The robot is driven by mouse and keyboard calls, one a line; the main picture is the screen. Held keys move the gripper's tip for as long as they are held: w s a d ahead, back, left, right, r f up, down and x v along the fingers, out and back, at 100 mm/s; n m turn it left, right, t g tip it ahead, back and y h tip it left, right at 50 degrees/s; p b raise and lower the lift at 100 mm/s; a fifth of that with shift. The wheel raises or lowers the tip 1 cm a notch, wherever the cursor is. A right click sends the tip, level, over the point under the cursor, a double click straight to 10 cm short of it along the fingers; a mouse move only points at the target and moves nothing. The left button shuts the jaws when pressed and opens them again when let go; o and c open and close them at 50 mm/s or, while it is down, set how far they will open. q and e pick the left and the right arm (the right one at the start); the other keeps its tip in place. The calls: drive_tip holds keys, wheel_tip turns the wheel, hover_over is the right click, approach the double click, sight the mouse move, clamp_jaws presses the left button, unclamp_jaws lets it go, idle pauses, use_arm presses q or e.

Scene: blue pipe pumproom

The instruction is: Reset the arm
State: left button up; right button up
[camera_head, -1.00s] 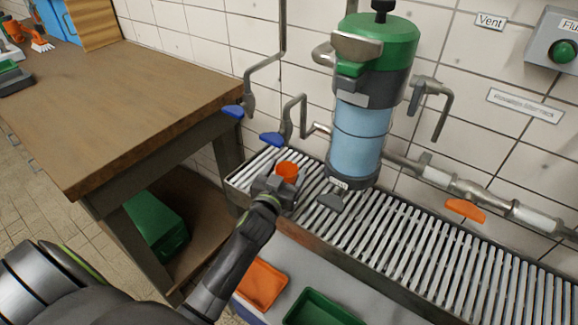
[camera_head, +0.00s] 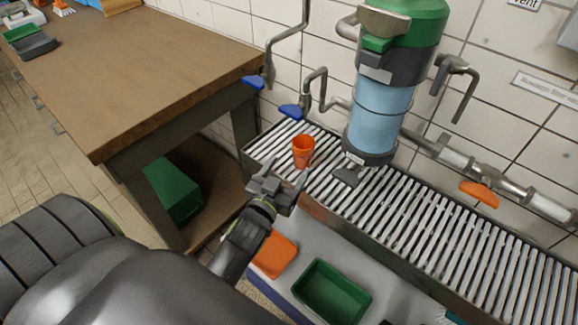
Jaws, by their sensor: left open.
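My left gripper (camera_head: 283,181) is open and empty, in front of the metal drain grate's (camera_head: 440,227) near edge at its left end. An orange cup (camera_head: 303,150) stands upright on the grate, just beyond the fingertips and apart from them. My left arm comes in from the lower left. My right gripper is not in view.
A blue-filled cylinder with a green top (camera_head: 380,110) stands behind the grate. A wooden workbench (camera_head: 130,75) is at the left, with a green box (camera_head: 174,188) beneath it. An orange bin (camera_head: 274,254) and a green bin (camera_head: 331,291) sit below the grate.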

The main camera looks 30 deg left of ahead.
use_arm(q)
drive_tip(key=s+a+f+g, duration=0.1)
drive_tip(key=s+f+g, duration=0.2)
drive_tip(key=s+g, duration=0.35)
drive_tip(key=s+a+f+g, duration=0.1)
drive_tip(key=s+f+g, duration=0.15)
drive_tip(key=s, duration=0.75)
drive_tip(key=s+f+g, duration=0.3)
drive_tip(key=s+g, duration=0.2)
drive_tip(key=s, duration=0.4)
wheel_tip(320, 180, down, 21)
drive_tip(key=a+g+p, duration=0.1)
drive_tip(key=a+p, duration=0.1)
drive_tip(key=p, duration=0.1)
drive_tip(key=s+d+f+g+h+p, duration=0.1)
drive_tip(key=s+f+p, duration=0.2)
drive_tip(key=s+f, duration=1)
drive_tip(key=shift+s+d+g, duration=0.2)
drive_tip(key=shift+s+g, duration=0.1)
drive_tip(key=shift+s, duration=0.4)
